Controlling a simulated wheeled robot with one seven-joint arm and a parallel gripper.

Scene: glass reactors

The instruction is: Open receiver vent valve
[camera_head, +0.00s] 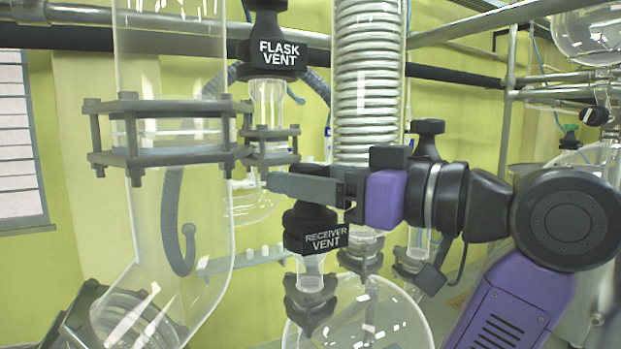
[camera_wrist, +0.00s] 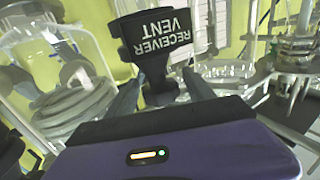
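The receiver vent valve (camera_head: 325,238) is a black valve with a white label, on a glass neck above a round glass vessel. Its label (camera_wrist: 162,34) reads upside down in the wrist view. Its black knob (camera_wrist: 160,92) sits between the two fingers there. My gripper (camera_head: 277,184) reaches in from the right at the valve's top, and its fingers partly hide the knob in the head view. In the wrist view my gripper (camera_wrist: 161,80) has its fingers apart, one on each side of the knob, with gaps showing. I cannot tell whether either finger touches it.
The flask vent valve (camera_head: 277,53) stands above and left of my gripper. A wide glass column (camera_head: 170,60) with a dark flange (camera_head: 165,155) is at left. A coiled condenser (camera_head: 368,80) stands close behind my gripper. The round glass vessel (camera_head: 375,325) is below.

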